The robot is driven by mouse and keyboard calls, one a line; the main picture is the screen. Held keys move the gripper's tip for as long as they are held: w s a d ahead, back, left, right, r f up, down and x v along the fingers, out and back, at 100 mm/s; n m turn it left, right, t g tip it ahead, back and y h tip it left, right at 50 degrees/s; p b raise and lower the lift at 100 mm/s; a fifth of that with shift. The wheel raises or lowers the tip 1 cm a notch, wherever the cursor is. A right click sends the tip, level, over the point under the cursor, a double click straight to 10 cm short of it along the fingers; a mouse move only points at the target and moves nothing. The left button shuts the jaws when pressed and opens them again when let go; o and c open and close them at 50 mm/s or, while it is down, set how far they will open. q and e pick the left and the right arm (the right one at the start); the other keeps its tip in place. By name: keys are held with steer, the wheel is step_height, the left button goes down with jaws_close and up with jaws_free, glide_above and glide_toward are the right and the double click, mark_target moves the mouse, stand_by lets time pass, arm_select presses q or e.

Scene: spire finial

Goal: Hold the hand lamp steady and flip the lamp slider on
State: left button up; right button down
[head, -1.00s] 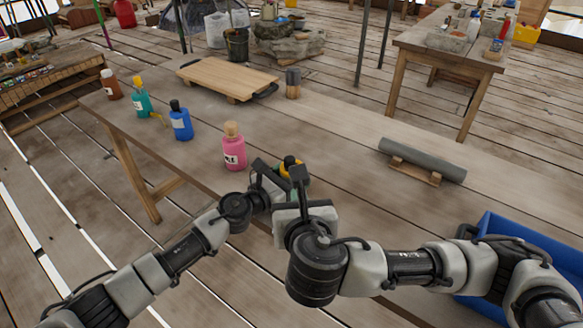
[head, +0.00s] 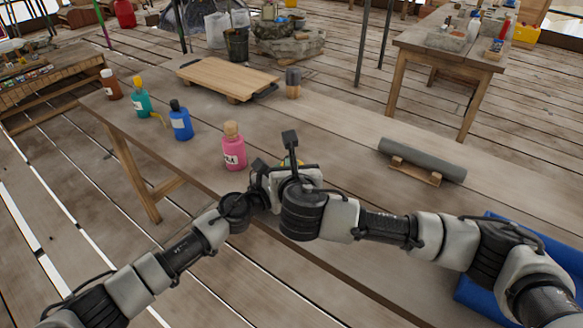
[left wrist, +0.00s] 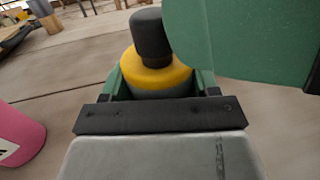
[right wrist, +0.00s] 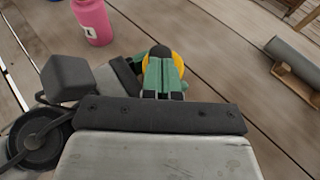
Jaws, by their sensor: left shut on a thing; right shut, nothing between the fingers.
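The hand lamp (left wrist: 155,75) has a yellow body and a black rounded top. It stands between the green fingers of my left gripper (left wrist: 160,88), which is shut on it. In the right wrist view, part of the yellow lamp (right wrist: 178,66) shows beyond the fingertips of my right gripper (right wrist: 163,72). My right gripper is shut and empty, close beside the lamp; I cannot tell whether it touches. In the head view my arms hide most of the lamp. A large green surface, likely a right finger, fills the left wrist view's upper right. I cannot make out the slider.
A pink bottle (head: 233,150) stands left of the grippers, with blue (head: 180,122), teal (head: 140,100) and brown (head: 110,85) bottles beyond. A grey cylinder (head: 423,160) lies on a wooden rest at right. A blue bin (head: 475,297) is at lower right.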

steer(key=shift+w+d, duration=0.85)
steer(key=shift+w, duration=0.15)
steer(key=f+v, duration=0.1)
steer(key=v, duration=1.3)
steer(key=shift+s+f, duration=0.2)
steer(key=shift+a, duration=0.15)
arm_select(q)
steer(key=o, duration=1.1)
